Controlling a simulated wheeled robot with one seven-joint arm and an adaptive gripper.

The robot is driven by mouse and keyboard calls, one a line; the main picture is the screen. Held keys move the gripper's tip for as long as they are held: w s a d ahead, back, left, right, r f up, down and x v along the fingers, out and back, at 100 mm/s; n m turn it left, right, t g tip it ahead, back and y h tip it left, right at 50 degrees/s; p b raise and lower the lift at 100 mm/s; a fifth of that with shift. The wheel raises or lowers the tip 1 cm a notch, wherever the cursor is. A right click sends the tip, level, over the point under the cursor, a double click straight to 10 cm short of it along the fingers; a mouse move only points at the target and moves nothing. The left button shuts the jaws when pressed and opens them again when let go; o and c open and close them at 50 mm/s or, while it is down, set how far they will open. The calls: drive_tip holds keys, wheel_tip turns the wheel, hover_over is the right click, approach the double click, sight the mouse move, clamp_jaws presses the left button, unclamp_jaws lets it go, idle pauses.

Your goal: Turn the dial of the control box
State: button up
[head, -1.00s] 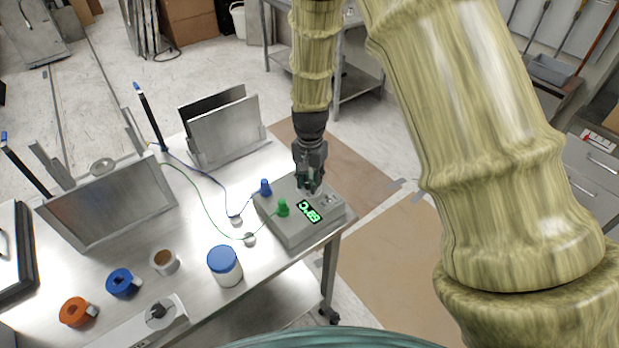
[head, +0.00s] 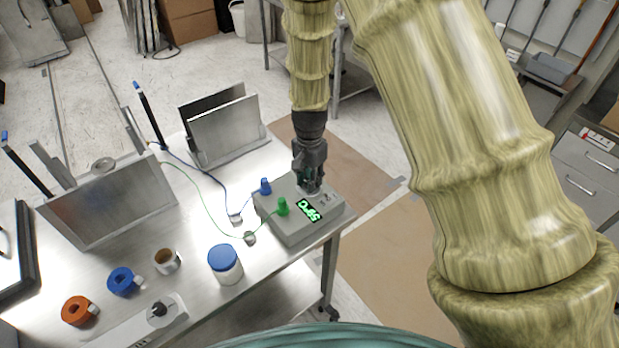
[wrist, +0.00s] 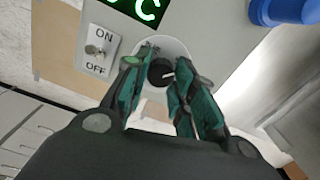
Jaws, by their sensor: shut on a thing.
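The grey control box (head: 284,232) stands at the right end of the metal table, with a lit green display (head: 309,210) on top. The display also shows in part in the wrist view (wrist: 140,12). The black dial (wrist: 160,72), with a white mark, sits on a pale round plate. My gripper (wrist: 161,72) points down at the box with its fingers on either side of the dial, shut on it. In the head view my gripper (head: 311,186) hides the dial. An ON/OFF toggle switch (wrist: 97,50) is left of the dial in the wrist view.
A green plug (head: 282,207) and a blue plug (head: 265,187) with cables stand on the box. A blue-lidded jar (head: 225,264), a cup (head: 167,261) and tape rolls (head: 122,282) are on the table. Metal plates (head: 225,128) stand upright behind.

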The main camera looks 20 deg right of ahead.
drive_tip(key=o, duration=1)
drive_tip(key=shift+o, duration=0.2)
drive_tip(key=shift+r, duration=0.15)
wheel_tip(320, 180, up, 12)
drive_tip(key=shift+d+f, duration=0.1)
drive_tip(key=shift+f, duration=0.1)
